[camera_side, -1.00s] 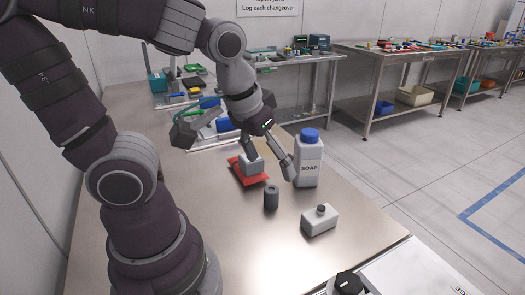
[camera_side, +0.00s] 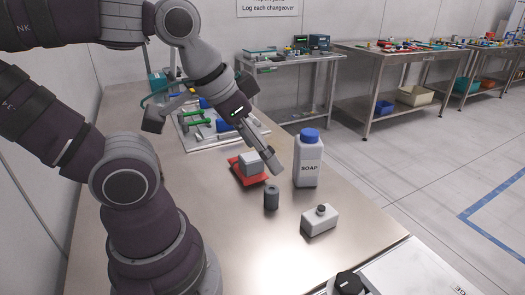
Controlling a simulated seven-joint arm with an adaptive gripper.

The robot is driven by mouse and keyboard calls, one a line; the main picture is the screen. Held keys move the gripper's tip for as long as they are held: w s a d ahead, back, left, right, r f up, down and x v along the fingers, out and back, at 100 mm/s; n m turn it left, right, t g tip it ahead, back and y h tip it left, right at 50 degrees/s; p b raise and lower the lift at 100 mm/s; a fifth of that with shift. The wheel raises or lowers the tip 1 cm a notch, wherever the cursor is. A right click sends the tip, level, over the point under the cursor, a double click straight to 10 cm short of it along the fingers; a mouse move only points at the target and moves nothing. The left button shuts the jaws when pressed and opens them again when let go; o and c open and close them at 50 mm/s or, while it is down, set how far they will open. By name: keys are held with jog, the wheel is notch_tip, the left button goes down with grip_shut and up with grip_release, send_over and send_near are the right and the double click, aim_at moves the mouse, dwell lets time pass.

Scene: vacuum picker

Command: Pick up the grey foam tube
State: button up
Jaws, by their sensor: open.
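The grey foam tube (camera_side: 271,198) looks like a short, dark grey upright cylinder. It stands on the steel table in front of the red pad. My gripper (camera_side: 272,152) is open and empty, above and behind the tube. Its fingers slant down to the right, apart from the tube, with the nearer fingertip by the right side of a grey block in this view. The tube is not hidden.
The grey block (camera_side: 251,164) sits on a red pad (camera_side: 237,168). A white soap bottle (camera_side: 307,165) with a blue cap stands to the right. A tray (camera_side: 199,148) of parts lies behind. The table front left is clear.

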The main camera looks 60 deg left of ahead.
jog(key=shift+c, duration=0.4)
jog(key=n+g, duration=0.5)
jog(key=n, duration=1.4)
send_near(272, 189)
jog(key=shift+d+f, duration=0.15)
jog(key=shift+n+g, duration=0.3)
jog(key=shift+n, duration=0.4)
jog(key=f, duration=1.1)
jog(key=shift+w+a+f, duration=0.2)
jog(key=c, duration=1)
jog(key=shift+r, duration=0.1)
jog(key=shift+c, duration=0.2)
